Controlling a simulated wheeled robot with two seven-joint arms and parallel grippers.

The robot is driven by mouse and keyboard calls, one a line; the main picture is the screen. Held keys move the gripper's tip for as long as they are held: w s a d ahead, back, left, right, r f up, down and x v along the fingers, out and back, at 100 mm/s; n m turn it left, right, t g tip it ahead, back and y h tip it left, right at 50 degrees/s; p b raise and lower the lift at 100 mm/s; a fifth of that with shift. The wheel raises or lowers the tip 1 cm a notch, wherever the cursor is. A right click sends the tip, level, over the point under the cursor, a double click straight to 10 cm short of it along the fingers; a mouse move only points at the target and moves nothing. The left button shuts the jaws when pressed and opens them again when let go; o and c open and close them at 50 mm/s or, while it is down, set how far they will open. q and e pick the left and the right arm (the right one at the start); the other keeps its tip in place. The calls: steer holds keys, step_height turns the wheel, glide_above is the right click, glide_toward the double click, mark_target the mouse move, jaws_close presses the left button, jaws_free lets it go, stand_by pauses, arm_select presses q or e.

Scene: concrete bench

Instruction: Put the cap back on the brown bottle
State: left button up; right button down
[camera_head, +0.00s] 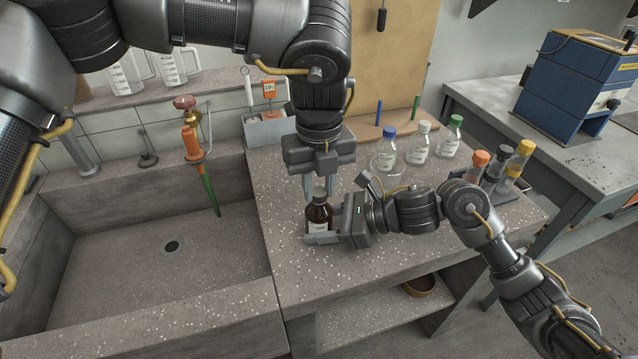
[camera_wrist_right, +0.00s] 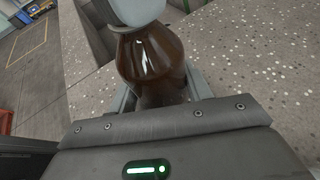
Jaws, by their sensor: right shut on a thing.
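The brown bottle (camera_head: 319,215) with a white label is upright at the bench's sink side. My right gripper (camera_head: 322,237) comes in from the right and is shut around its lower body. The bottle (camera_wrist_right: 152,62) also fills the middle of the right wrist view. My left gripper (camera_head: 320,187) points straight down over the bottle, its fingertips at the height of the bottle's top. A pale grey shape covers the neck in the wrist view; I cannot tell whether it is a finger or the cap. I cannot make out the cap, nor whether the left fingers hold anything.
Clear bottles with blue (camera_head: 389,132), white (camera_head: 424,127) and green (camera_head: 456,121) caps stand behind. A rack with orange- and yellow-capped tubes (camera_head: 497,178) is at the right. A sink (camera_head: 165,260) lies left, a grey box (camera_head: 268,129) behind. The bench front is clear.

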arm_select(q)
jaws_close()
steer(key=o, duration=1)
jaws_free()
steer(key=shift+r, duration=0.1)
step_height(320, 180, up, 12)
arm_select(e)
steer(key=c, duration=0.6)
jaws_free()
steer(key=shift+o, duration=0.2)
